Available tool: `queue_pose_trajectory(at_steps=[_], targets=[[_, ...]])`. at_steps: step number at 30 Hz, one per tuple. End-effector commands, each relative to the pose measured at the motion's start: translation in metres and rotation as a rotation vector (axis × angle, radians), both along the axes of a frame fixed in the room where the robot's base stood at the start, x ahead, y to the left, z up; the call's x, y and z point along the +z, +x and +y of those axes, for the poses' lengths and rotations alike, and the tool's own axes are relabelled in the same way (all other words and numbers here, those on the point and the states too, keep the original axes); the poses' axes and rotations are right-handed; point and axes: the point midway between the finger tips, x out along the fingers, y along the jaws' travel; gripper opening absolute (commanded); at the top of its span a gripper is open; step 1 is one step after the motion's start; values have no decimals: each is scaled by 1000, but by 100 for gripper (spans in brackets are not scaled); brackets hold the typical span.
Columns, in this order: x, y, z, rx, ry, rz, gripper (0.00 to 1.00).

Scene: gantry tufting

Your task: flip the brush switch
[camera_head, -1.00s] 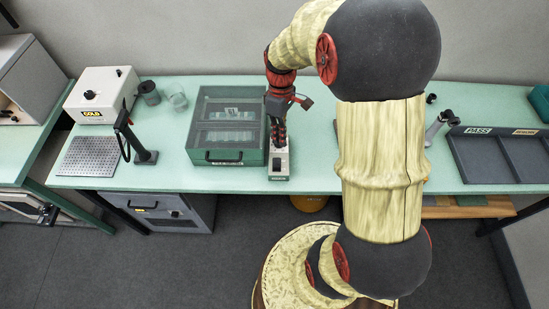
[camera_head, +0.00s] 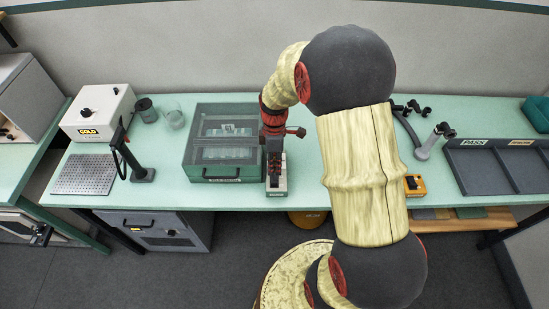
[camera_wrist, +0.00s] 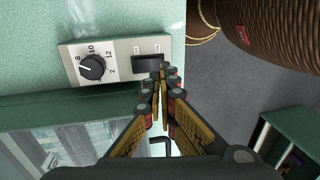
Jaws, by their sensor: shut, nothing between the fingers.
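A small cream control box (camera_head: 277,192) stands at the front edge of the green bench. In the wrist view its panel (camera_wrist: 119,47) carries a black dial (camera_wrist: 92,67) with numbers and a dark rocker switch (camera_wrist: 145,64) with small labels above it. My gripper (camera_wrist: 164,76) is shut and empty, with its fingertips at the right end of the rocker switch. Whether they touch it, I cannot tell. The fingertips hide part of the switch. In the head view my gripper (camera_head: 274,172) points down over the box.
A clear-lidded green case (camera_head: 209,174) stands left of the box. A white COLD unit (camera_head: 98,110), a perforated plate (camera_head: 86,174) and a black stand (camera_head: 142,174) are further left. Right are an orange box (camera_head: 415,185) and a grey divided tray (camera_head: 492,171).

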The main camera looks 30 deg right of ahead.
Motion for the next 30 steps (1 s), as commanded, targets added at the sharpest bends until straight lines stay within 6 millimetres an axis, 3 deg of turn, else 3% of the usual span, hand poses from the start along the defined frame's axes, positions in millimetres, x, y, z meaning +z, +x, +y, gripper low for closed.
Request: queue_pose_trajectory(at_steps=[3, 9, 30], targets=[[-21, -4, 2, 0, 1, 3, 0], [-39, -6, 4, 0, 1, 1, 0], [-53, -11, 8, 1, -57, -81, 0]])
